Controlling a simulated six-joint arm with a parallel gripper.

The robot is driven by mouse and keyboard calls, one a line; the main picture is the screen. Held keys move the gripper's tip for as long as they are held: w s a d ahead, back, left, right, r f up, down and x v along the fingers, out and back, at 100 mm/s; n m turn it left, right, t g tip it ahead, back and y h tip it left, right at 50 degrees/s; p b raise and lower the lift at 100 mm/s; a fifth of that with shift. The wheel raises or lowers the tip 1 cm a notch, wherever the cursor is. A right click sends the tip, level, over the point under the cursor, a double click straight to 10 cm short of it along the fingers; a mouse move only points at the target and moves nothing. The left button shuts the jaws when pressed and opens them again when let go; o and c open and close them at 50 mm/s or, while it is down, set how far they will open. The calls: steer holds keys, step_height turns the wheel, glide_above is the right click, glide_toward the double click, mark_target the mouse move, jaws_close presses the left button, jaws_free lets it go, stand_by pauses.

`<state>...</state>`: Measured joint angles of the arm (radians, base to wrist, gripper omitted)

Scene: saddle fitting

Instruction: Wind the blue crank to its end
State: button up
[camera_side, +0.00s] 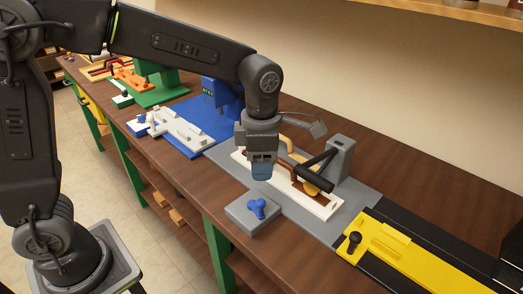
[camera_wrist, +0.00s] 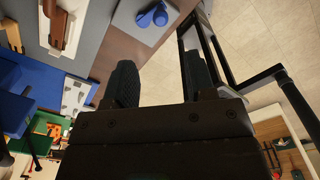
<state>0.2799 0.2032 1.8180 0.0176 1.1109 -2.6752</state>
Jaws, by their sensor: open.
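The blue crank (camera_side: 258,208) sits on a grey block (camera_side: 243,216) at the front edge of the bench. It also shows at the top of the wrist view (camera_wrist: 152,14). My gripper (camera_side: 262,172) hangs above the bench, behind and higher than the crank in the side view, and apart from it. In the wrist view its two dark fingers (camera_wrist: 160,75) are spread with nothing between them. The crank lies beyond the fingertips there.
Behind the crank, a white base (camera_side: 318,207) carries brown and tan parts under a black lever (camera_side: 316,164) and a grey post (camera_side: 341,156). A yellow carriage (camera_side: 400,262) is at the right. White, blue and green fixtures stand at the left.

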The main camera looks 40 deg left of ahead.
mark_target(261, 200)
step_height(261, 200, up, 2)
steer(key=shift+r, duration=0.2)
step_height(261, 200, down, 14)
steer(key=n, duration=3.5)
steer(key=shift+a+n, duration=0.1)
steer(key=shift+n, duration=0.3)
